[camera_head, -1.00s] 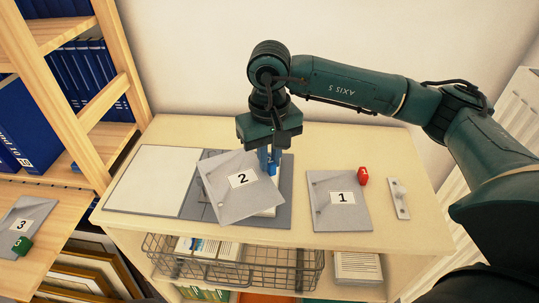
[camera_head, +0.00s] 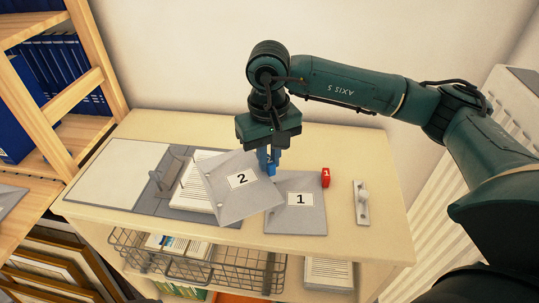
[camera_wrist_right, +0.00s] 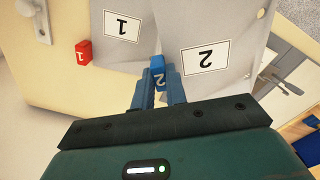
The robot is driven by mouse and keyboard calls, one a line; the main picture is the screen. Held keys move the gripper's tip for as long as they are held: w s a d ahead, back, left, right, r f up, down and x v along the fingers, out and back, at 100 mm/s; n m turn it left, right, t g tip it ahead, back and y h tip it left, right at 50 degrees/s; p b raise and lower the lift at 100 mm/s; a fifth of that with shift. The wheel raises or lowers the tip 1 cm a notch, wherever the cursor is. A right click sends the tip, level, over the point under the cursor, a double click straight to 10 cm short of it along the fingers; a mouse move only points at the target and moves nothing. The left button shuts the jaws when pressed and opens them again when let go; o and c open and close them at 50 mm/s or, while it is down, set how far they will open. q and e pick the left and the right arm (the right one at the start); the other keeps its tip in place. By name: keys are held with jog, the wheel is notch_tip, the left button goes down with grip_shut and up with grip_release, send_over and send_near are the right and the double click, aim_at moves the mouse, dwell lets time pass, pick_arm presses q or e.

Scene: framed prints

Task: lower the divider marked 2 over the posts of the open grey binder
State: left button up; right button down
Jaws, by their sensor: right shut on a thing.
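My right gripper (camera_head: 268,164) is shut on the blue tab (camera_wrist_right: 158,78) of the grey divider marked 2 (camera_head: 242,200). It holds the divider tilted above the cabinet top. In the head view the divider overlaps the right part of the paper stack (camera_head: 188,196) and the left edge of the divider marked 1. The open grey binder (camera_head: 147,201) lies to the left. Its posts (camera_head: 157,184) stand clear of the divider, left of the paper. The wrist view shows divider 2 (camera_wrist_right: 232,65) and the posts (camera_wrist_right: 287,84) at the right. My left gripper is out of view.
The grey divider marked 1 (camera_head: 305,217) lies on the cabinet top (camera_head: 365,245), with its red tab (camera_head: 326,178) at its far right corner. A metal plate with a knob (camera_head: 361,203) lies further right. A wire basket (camera_head: 200,262) sits below the front edge.

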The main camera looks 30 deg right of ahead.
aim_at(236, 162)
jog(key=w+a+m, duration=0.1)
jog(key=m, duration=0.1)
jog(key=w+a+m+p, duration=0.1)
jog(key=w+a+m, duration=0.1)
jog(key=w+a+r+m+p, duration=0.1)
jog(key=a+m, duration=0.1)
jog(key=shift+w, duration=0.25)
jog(key=shift+w+a+f+m+p, duration=0.1)
jog(key=shift+w+a+m+p, duration=0.1)
jog(key=shift+a+m+p, duration=0.15)
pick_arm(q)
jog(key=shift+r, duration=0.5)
pick_arm(e)
jog(key=shift+d, duration=0.1)
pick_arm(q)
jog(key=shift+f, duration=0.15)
pick_arm(e)
jog(key=shift+f+b, duration=0.15)
jog(key=shift+b, duration=0.3)
jog(key=shift+f+b, duration=0.45)
jog(key=shift+f, duration=0.25)
jog(key=shift+f+b, duration=0.1)
jog(key=shift+b, duration=0.25)
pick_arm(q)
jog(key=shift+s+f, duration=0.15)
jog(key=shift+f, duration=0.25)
